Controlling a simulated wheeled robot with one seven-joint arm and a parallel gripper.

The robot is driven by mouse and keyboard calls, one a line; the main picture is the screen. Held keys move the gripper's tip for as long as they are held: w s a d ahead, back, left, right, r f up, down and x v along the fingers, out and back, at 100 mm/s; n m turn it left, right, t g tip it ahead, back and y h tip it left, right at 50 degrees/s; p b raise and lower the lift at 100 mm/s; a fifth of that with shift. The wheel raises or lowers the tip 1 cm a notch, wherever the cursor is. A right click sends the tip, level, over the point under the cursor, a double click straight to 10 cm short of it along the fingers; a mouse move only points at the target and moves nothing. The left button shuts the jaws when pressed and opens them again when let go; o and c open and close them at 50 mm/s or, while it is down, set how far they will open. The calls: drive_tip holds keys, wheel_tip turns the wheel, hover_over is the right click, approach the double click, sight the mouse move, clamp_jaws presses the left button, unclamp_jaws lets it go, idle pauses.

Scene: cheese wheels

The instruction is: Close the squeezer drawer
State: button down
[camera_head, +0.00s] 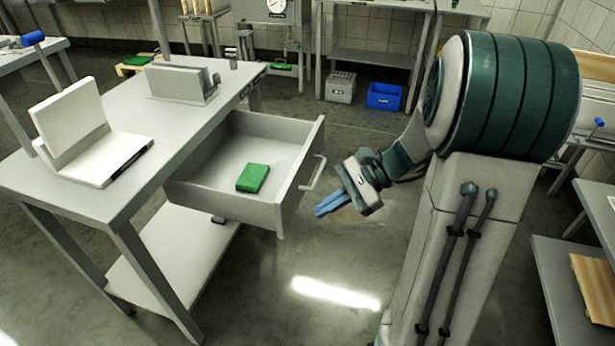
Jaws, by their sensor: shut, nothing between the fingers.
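The drawer (228,196) is pulled out from under a grey metal table (104,197). Its front panel (302,178) faces right and carries a bar handle (314,174). A green block (252,178) lies inside on the drawer floor. My gripper (322,209) has blue fingers, shut and empty. It is to the right of the drawer front, just below the handle in the picture, and appears apart from it. The exact gap in depth cannot be told. No squeezer is clearly recognisable.
A white hinged device (88,137) and a grey bracket-like holder (184,82) stand on the table. A lower shelf (150,262) sits beneath. A blue crate (384,96) and a grey crate (341,87) are on the floor behind. Open floor lies below the gripper.

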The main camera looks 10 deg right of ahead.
drive_tip(key=w+d+f+m+t+y+b, duration=0.2)
drive_tip(key=w+d+f+m+t+y, duration=0.1)
drive_tip(key=w+d+f+m, duration=0.15)
drive_tip(key=m+t+y+b, duration=0.2)
drive_tip(key=m+t, duration=0.4)
approach(301, 174)
drive_tip(key=shift+n, duration=0.25)
drive_tip(key=b+x, duration=0.3)
drive_tip(key=x, duration=0.2)
drive_tip(key=shift+a+b, duration=0.35)
drive_tip(key=shift+w+a+r, duration=0.15)
drive_tip(key=shift+w+a, duration=0.15)
drive_tip(key=shift+a, duration=0.25)
